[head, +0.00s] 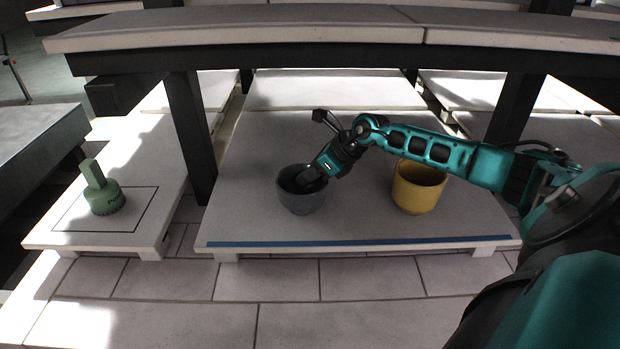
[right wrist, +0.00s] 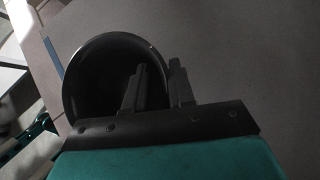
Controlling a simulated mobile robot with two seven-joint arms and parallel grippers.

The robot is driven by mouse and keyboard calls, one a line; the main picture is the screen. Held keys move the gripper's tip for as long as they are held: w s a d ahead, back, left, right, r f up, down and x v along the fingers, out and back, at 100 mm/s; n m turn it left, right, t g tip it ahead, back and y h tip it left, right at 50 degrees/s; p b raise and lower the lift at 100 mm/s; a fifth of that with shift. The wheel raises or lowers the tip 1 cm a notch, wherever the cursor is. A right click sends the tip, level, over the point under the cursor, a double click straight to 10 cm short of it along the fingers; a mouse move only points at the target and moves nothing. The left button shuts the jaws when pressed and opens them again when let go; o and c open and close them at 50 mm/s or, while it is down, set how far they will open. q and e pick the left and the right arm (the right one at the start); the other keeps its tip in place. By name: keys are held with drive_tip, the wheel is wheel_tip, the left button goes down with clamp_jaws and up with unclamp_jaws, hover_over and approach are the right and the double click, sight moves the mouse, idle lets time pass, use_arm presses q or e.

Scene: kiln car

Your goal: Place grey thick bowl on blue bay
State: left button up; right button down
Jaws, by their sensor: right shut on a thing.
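The grey bowl (head: 300,200) stands upright on the low shelf slab, left of its middle. My right gripper (head: 308,180) reaches into it from the upper right and is shut on the bowl's rim. In the right wrist view the bowl (right wrist: 95,75) looks dark, with one finger of the gripper (right wrist: 160,85) inside the wall and one outside. The blue strip (head: 360,241) runs along the slab's front edge, in front of the bowl. My left gripper is not in view.
A yellow pot (head: 417,188) stands on the same slab to the right, under my right forearm. A green stamp-like object (head: 104,193) stands in an outlined square at the left. Dark posts (head: 190,130) and an upper shelf (head: 240,32) bound the space.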

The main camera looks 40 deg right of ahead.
drive_tip(key=shift+f, duration=0.45)
drive_tip(key=c, duration=0.9)
unclamp_jaws()
drive_tip(key=shift+c, duration=0.2)
drive_tip(key=shift+r, duration=0.1)
